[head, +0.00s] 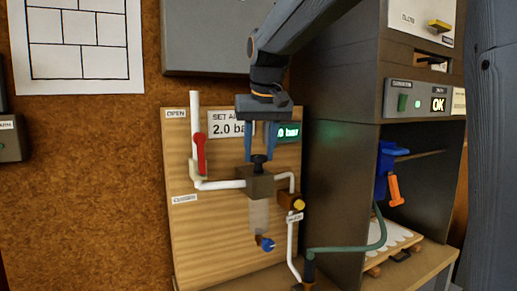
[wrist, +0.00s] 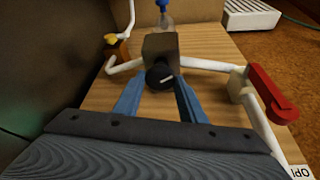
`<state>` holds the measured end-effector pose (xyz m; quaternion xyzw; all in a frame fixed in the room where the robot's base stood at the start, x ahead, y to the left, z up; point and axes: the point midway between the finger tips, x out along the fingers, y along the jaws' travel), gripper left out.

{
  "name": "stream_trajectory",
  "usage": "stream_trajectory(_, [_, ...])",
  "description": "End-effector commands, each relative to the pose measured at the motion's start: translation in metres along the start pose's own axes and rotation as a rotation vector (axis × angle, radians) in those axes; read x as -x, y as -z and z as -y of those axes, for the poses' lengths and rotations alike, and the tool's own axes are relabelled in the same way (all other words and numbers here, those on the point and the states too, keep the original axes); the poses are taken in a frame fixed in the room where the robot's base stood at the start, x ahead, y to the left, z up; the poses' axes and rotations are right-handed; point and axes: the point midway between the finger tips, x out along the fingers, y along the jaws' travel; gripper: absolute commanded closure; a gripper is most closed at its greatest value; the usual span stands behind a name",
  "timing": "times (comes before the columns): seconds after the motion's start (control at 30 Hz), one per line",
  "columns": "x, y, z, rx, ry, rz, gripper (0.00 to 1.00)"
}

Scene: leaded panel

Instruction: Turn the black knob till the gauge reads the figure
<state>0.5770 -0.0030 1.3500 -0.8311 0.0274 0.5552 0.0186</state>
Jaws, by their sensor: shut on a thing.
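The black knob (head: 258,162) sits on top of the grey-brown regulator block (head: 257,184) on the wooden panel. It also shows in the wrist view (wrist: 159,75) with a pale mark on its top. My gripper (head: 259,158) points down and is shut on the knob, with one blue finger on each side. A white sign (head: 222,129) reads "SET AI…" and "2.0 ba…", its right end hidden by my gripper. The green-lit gauge (head: 291,132) is partly covered by a finger; only "0 bar" is legible, so I cannot tell the full figure.
A red lever (head: 201,152) stands on the white pipe left of the block. A yellow-capped fitting (head: 298,204) is at its right, and a clear bowl with a blue knob (head: 267,244) hangs below. A dark cabinet (head: 340,160) stands close on the right.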

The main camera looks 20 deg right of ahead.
Motion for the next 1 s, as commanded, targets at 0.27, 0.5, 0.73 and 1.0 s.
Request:
stream_trajectory(0.27, [0.0017, 0.0021, -0.0024, 0.208, 0.087, -0.005, 0.85])
stream_trajectory(0.5, [0.0016, 0.0025, -0.0030, 0.336, 0.139, -0.005, 0.85])
stream_trajectory(0.73, [0.0013, 0.0024, -0.0028, 0.399, 0.164, -0.005, 0.85])
stream_trajectory(1.0, [0.0011, 0.0024, -0.0025, 0.415, 0.172, -0.005, 0.85])
